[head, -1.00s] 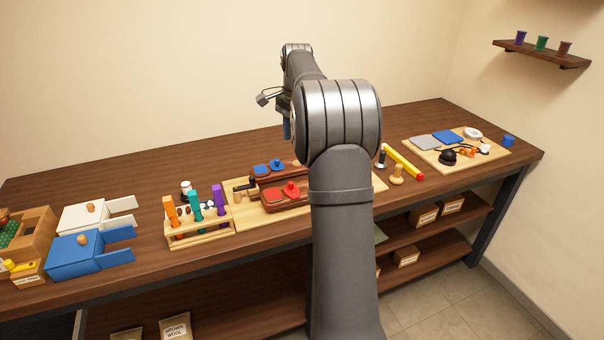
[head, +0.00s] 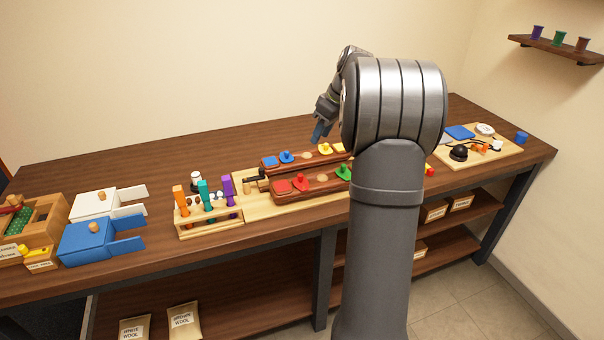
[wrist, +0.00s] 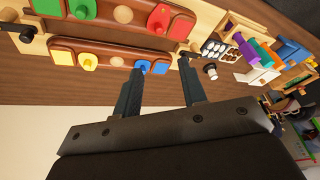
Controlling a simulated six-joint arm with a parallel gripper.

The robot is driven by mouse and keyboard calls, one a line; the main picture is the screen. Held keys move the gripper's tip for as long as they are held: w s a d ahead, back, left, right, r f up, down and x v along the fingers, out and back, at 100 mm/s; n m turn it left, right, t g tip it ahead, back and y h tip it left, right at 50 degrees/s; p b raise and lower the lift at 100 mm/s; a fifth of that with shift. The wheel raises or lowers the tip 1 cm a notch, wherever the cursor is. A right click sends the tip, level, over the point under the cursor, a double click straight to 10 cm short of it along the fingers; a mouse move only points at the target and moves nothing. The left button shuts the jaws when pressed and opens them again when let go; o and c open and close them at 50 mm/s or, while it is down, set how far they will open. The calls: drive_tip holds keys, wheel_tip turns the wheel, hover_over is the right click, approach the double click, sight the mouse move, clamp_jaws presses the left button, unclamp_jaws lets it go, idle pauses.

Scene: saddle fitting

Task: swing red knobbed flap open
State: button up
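The red knobbed flap (head: 301,183) lies on the front dark-red wooden rail, beside a flat red square (head: 283,187). Its round knob stands up. In the wrist view the red flap (wrist: 158,18) is near the top edge, with the red square (wrist: 181,28) beside it. My gripper (head: 318,135) is above and behind the rails in the head view. In the wrist view my gripper (wrist: 163,66) is open, with nothing between its fingers. It is apart from the red flap; the blue-flap rail is nearer to it in the picture.
The rear rail carries a blue knobbed flap (head: 287,157), a blue square (head: 270,162) and a yellow flap (head: 325,149). A green knobbed flap (head: 344,172) is on the front rail. A tube rack (head: 210,226) stands left of the board. The table behind the rails is clear.

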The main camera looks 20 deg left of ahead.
drive_tip(key=n, duration=0.2)
approach(301, 175)
drive_tip(key=x, duration=0.9)
drive_tip(key=shift+w+a, duration=0.1)
clamp_jaws()
